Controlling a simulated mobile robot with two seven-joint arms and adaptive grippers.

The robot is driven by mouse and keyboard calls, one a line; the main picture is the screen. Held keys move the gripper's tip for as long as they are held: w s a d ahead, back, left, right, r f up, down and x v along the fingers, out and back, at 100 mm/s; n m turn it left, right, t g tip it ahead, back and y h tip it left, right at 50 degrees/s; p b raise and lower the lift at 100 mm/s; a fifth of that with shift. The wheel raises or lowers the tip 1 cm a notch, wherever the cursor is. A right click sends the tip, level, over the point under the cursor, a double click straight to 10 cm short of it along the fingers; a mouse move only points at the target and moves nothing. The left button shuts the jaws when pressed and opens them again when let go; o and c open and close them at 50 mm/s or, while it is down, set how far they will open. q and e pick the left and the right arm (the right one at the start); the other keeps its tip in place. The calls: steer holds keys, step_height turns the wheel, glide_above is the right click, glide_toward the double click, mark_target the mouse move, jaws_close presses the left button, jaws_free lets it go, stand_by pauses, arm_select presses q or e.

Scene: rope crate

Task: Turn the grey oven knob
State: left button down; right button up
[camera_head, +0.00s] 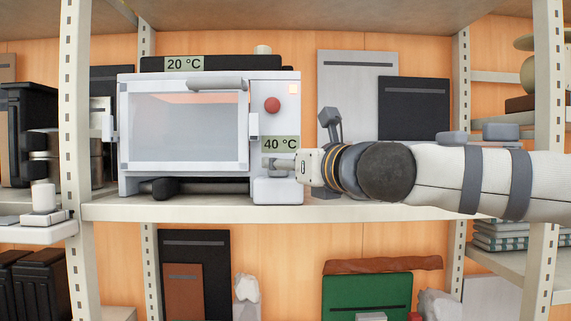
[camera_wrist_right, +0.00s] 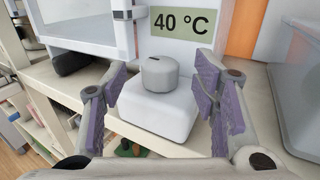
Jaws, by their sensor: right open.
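The grey oven knob (camera_wrist_right: 159,73) is a short round cap with a dark mark on its top, on a white block (camera_wrist_right: 157,112) at the oven's front. The oven (camera_head: 185,175) is white with a glass door, on the shelf in the head view. My right gripper (camera_head: 284,164) is in front of the block, below the 40 °C label (camera_head: 280,144). In the right wrist view its purple-padded fingers (camera_wrist_right: 160,68) are open, one on each side of the knob with visible gaps. The knob is not clear in the head view. My left gripper is not in view.
A red round button (camera_head: 272,105) sits above the label. A 20 °C sign (camera_head: 184,64) is on top of the oven. A grey bin (camera_wrist_right: 300,100) stands close to the right of my gripper in the wrist view. The shelf edge (camera_head: 330,212) runs below.

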mark_target(274, 178)
steer(key=shift+x, duration=1.05)
steer(key=c, duration=1.2)
steer(key=shift+o, duration=0.2)
steer(key=shift+s+a+m+t+h, duration=0.1)
steer(key=shift+m+t+h, duration=0.2)
steer(key=shift+h, duration=0.1)
steer(key=m+h, duration=0.1)
steer(key=h, duration=0.1)
steer(key=m+t+h, duration=0.1)
steer(key=m+h, duration=0.1)
steer(key=h, duration=0.1)
steer(key=shift+s+a, duration=0.1)
steer(key=shift+a, duration=0.3)
steer(key=shift+a+m+h, duration=0.2)
steer(key=shift+m+h, duration=1.1)
steer(key=shift+h, duration=0.6)
steer(key=shift+a+m+h, duration=0.2)
steer(key=shift+m+h, duration=1.1)
steer(key=shift+h, duration=0.6)
